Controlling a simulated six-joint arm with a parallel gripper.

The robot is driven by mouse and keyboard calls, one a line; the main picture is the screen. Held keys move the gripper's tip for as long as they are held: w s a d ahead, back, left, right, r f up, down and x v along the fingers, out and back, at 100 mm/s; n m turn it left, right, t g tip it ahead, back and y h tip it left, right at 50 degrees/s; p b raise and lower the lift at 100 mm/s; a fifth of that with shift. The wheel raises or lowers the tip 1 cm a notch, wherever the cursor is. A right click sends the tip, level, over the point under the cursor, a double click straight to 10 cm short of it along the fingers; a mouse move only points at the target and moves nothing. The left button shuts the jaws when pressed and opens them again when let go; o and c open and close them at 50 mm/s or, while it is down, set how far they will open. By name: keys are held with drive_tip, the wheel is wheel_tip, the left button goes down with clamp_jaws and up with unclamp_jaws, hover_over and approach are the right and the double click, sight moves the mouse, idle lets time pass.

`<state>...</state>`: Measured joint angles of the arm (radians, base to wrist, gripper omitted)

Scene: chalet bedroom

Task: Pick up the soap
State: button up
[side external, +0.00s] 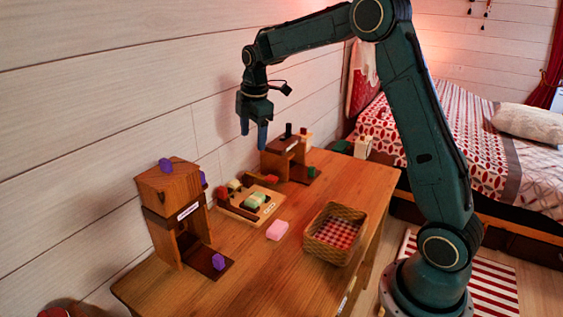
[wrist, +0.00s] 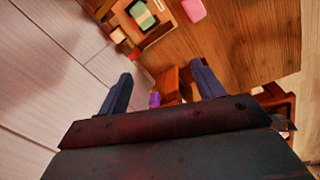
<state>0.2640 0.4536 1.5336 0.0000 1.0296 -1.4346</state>
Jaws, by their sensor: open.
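A pink block that looks like the soap (side external: 277,230) lies flat on the wooden table in the side view, between the wooden tray and the basket. It also shows at the top of the wrist view (wrist: 194,10). My gripper (side external: 253,133) hangs high above the back of the table, pointing down, well up and to the left of the soap. Its two blue fingers (wrist: 160,88) are spread apart with nothing between them. Nothing hides the soap in the side view; in the wrist view it is near the upper picture edge.
A wicker basket (side external: 335,233) with a checked lining stands right of the soap. A wooden tray (side external: 238,207) with coloured blocks is left of it. Wooden towers (side external: 172,222) with purple blocks and another stand (side external: 283,163) line the wall side. The front table surface is clear.

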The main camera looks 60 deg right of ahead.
drive_tip(key=w+d+f+n, duration=0.2)
drive_tip(key=w+d+f, duration=0.1)
drive_tip(key=f, duration=0.3)
drive_tip(key=w+d+f+n+g, duration=0.1)
drive_tip(key=w+d+f+n, duration=0.1)
drive_tip(key=d+f, duration=0.2)
wheel_tip(320, 180, down, 3)
drive_tip(key=shift+w+r+n, duration=0.2)
drive_tip(key=shift+w+n, duration=0.1)
drive_tip(key=shift+w, duration=0.1)
hover_over(255, 197)
drive_tip(key=shift+d+f, duration=0.15)
drive_tip(key=shift+f, duration=4.15)
drive_tip(key=shift+f, duration=0.1)
drive_tip(key=shift+f, duration=2.5)
drive_tip(key=shift+c, duration=0.5)
drive_tip(key=c, duration=1.1)
drive_tip(key=shift+r, duration=0.15)
wheel_tip(255, 197, up, 20)
drive_tip(key=shift+f, duration=0.1)
